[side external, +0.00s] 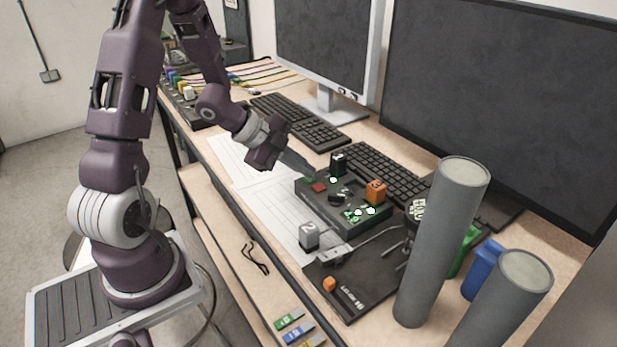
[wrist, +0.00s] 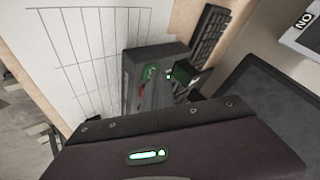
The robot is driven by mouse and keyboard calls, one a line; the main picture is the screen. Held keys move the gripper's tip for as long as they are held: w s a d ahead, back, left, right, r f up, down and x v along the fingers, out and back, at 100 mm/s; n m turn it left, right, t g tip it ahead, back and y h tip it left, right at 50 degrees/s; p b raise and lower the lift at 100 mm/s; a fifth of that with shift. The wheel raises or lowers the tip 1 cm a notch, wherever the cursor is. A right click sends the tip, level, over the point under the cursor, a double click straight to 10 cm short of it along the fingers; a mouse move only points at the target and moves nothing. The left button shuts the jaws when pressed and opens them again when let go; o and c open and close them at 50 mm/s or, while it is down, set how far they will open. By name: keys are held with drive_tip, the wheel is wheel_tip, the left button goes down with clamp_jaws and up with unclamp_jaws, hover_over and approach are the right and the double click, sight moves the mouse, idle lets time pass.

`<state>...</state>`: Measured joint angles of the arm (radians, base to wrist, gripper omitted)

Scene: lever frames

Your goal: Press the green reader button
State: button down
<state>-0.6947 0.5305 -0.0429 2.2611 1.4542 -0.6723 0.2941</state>
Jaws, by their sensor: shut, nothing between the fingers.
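The reader is a dark grey box (side external: 325,212) on the desk, and its end also shows in the wrist view (wrist: 130,88). The green button (side external: 308,180) is on its top at the far left end, beside a red button (side external: 319,187). In the wrist view the green button (wrist: 151,71) shows just beyond the fingers. My gripper (side external: 312,174) is shut and empty, tilted down, with its tips at the green button's end of the box. The fingers (wrist: 155,95) partly cover the box top in the wrist view. I cannot tell whether the tips touch the button.
A black block (side external: 338,163), an orange block (side external: 376,192) and a grey block marked 2 (side external: 308,236) stand around the box. A keyboard (side external: 378,175) lies behind it. Tall grey cylinders (side external: 440,240) stand at right. Paper sheets (side external: 265,195) lie flat at left.

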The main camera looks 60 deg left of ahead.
sight(304, 179)
drive_tip(key=shift+r, duration=0.8)
drive_tip(key=shift+r, duration=0.1)
drive_tip(key=shift+r, duration=2.4)
